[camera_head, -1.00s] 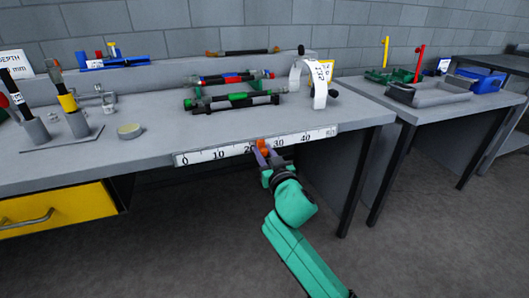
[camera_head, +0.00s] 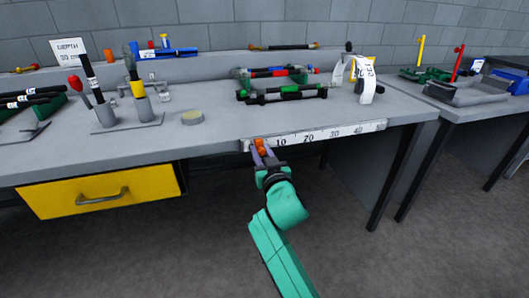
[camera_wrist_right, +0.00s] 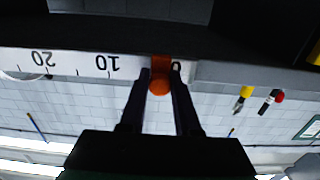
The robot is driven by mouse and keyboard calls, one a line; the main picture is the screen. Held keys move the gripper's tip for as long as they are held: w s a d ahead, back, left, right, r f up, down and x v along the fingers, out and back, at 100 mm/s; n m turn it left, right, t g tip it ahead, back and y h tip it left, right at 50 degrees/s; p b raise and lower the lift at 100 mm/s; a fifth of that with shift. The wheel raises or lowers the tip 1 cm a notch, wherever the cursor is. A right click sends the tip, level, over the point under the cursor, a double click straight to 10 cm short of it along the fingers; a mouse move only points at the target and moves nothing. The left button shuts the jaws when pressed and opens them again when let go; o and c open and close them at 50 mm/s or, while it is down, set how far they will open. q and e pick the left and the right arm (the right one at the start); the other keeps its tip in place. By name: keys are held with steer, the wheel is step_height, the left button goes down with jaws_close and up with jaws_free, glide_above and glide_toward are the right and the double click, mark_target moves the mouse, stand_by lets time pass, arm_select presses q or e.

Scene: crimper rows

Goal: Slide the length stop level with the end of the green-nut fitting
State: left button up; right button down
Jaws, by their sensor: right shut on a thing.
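The orange length stop (camera_head: 260,145) sits on the white ruler (camera_head: 322,137) along the bench's front edge. It is close to the 0 end, left of the 10 mark. My right gripper (camera_head: 261,153) is shut on the stop from the front. The right wrist view, upside down, shows the orange knob (camera_wrist_right: 160,83) between the two dark fingers, beside the partly hidden 0. My left gripper is not in view.
Another fitting with red and blue parts (camera_head: 274,72) lies behind it. A white paper strip (camera_head: 365,80) stands at the right. A round disc (camera_head: 192,118) and upright holders (camera_head: 139,108) are at the left. The yellow drawer (camera_head: 98,194) is below.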

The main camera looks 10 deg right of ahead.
steer(key=shift+f, duration=0.1)
steer(key=c, duration=0.6)
jaws_free()
steer(key=shift+s, duration=0.1)
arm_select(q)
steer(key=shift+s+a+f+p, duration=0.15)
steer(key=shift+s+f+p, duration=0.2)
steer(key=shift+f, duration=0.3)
arm_select(e)
steer(key=s, duration=0.9)
steer(key=s+d, duration=0.1)
steer(key=s, duration=0.4)
steer(key=shift+s, duration=0.2)
